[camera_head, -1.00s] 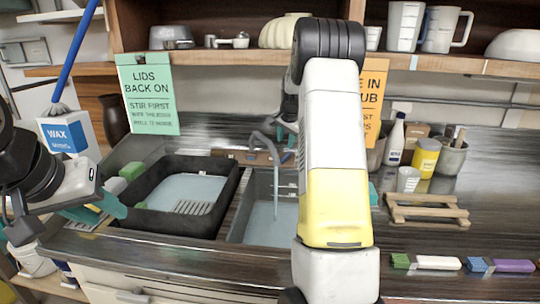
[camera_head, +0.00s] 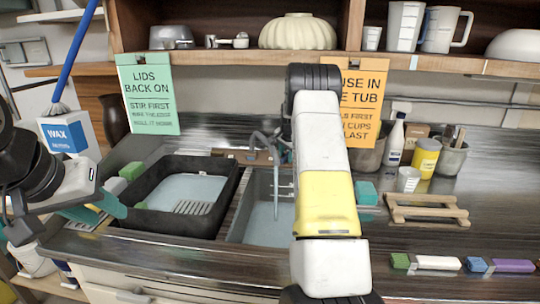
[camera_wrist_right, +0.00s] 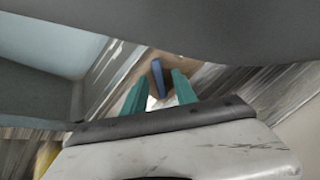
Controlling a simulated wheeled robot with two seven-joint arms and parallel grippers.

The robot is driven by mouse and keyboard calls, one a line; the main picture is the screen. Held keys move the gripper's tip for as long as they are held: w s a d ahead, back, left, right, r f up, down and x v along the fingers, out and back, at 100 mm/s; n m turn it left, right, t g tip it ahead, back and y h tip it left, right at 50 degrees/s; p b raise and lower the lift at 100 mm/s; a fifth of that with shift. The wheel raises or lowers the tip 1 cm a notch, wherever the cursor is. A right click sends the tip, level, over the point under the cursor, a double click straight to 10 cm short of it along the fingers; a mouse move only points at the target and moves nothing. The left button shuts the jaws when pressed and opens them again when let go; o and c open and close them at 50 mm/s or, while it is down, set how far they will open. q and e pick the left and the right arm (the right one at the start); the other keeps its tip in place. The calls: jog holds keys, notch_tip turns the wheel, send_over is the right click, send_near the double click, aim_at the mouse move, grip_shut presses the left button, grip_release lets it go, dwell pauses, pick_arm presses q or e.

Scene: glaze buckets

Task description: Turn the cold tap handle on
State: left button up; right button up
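The grey tap (camera_head: 268,146) rises behind the sink basin (camera_head: 250,235) in the head view, on a brown board (camera_head: 235,154). A blue handle (camera_wrist_right: 158,77), seemingly the cold one, stands against a brown surface in the right wrist view. My right gripper (camera_wrist_right: 158,94) is open, its teal fingers pointing towards the blue handle. The handle shows between and beyond the fingertips, and I cannot tell whether they touch it. My right arm hides this gripper in the head view. My left gripper (camera_head: 95,207) appears open and empty, left of the black tub.
The black tub (camera_head: 150,222) sits left of the basin. Two signs (camera_head: 147,93) (camera_head: 361,103) hang from the shelf (camera_head: 240,57).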

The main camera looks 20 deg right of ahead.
grip_shut()
jog(key=n, duration=0.3)
jog(key=shift+w+r, duration=0.1)
grip_release()
jog(key=shift+a, duration=0.1)
